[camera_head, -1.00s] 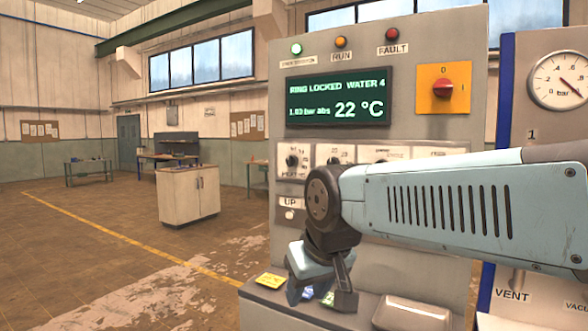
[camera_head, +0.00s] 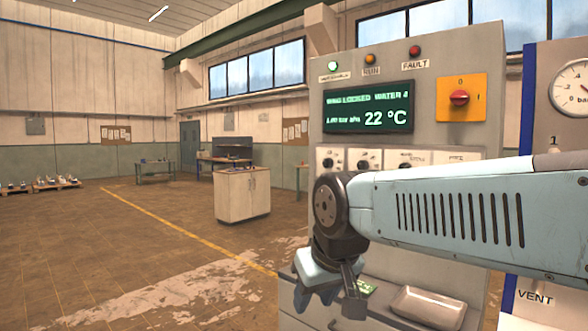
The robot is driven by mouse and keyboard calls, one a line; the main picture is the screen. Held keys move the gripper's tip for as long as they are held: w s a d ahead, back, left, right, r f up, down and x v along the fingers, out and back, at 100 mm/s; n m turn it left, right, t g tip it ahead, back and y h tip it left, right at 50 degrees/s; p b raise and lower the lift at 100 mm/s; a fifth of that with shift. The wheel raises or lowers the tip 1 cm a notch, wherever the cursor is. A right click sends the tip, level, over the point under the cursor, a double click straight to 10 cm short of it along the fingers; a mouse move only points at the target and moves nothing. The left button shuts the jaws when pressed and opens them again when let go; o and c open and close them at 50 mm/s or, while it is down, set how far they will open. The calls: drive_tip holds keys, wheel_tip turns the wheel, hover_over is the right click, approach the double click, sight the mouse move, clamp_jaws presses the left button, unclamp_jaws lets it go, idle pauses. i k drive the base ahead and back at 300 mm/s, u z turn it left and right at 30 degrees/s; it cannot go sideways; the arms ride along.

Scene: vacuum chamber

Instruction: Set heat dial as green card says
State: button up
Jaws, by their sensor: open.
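The grey control cabinet (camera_head: 325,115) stands right of centre. A row of dials on white plates runs below its screen. The leftmost dial (camera_head: 328,161) and its neighbour (camera_head: 364,161) show, but their labels and settings are too small to read, so I cannot tell which is the heat dial. The lower part of the row is behind my arm. A green card (camera_head: 367,287) lies on the cabinet's shelf, partly hidden, its writing unreadable. My gripper (camera_head: 328,296) is open and empty, pointing down in front of the shelf, left of the card and below the dials.
The screen (camera_head: 368,112) reads 22 °C. A red switch on a yellow plate (camera_head: 461,98) is right of it. A pale tray (camera_head: 428,306) sits on the shelf. A wooden cabinet (camera_head: 242,195) stands behind left.

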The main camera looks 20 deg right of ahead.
sight(328, 163)
drive_tip(key=u, duration=0.15)
drive_tip(key=i, duration=1)
drive_tip(key=z, duration=0.05)
